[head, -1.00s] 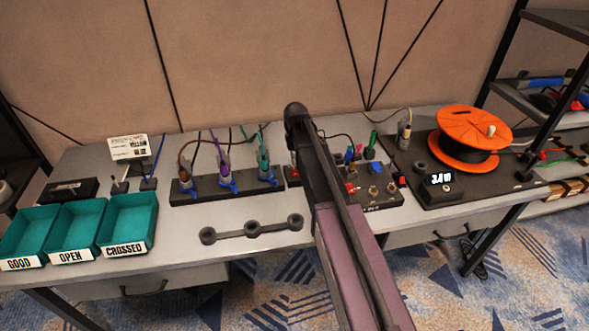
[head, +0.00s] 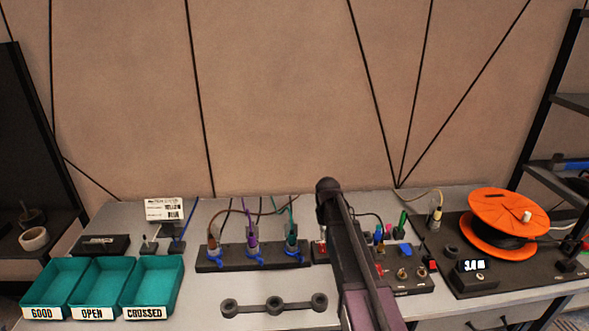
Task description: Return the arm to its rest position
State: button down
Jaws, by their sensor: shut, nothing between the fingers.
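My arm (head: 350,255) reaches from the bottom edge over the middle of the grey bench (head: 215,290). It has a purple lower link, a dark upper link and a rounded dark joint at its top end. My gripper and its fingers do not show in the head view. The arm covers part of a dark panel with coloured plugs and knobs (head: 405,284). I cannot tell from this view whether the arm touches anything.
Three teal trays labelled GOOD (head: 55,287), OPEN (head: 101,287) and CROSSED (head: 152,287) stand at left. A dark connector strip (head: 225,265) and a three-ring bar (head: 250,308) lie left of the arm. An orange spool (head: 508,212) stands at right, near a shelf rack (head: 548,120).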

jog(key=s+r+p, duration=0.1)
jog(key=s+r, duration=0.1)
jog(key=s, duration=1)
jog(key=s+r+p, duration=0.1)
jog(key=s+p, duration=0.1)
jog(key=s, duration=0.9)
jog(key=shift+s+r, duration=0.35)
jog(key=shift+r, duration=0.05)
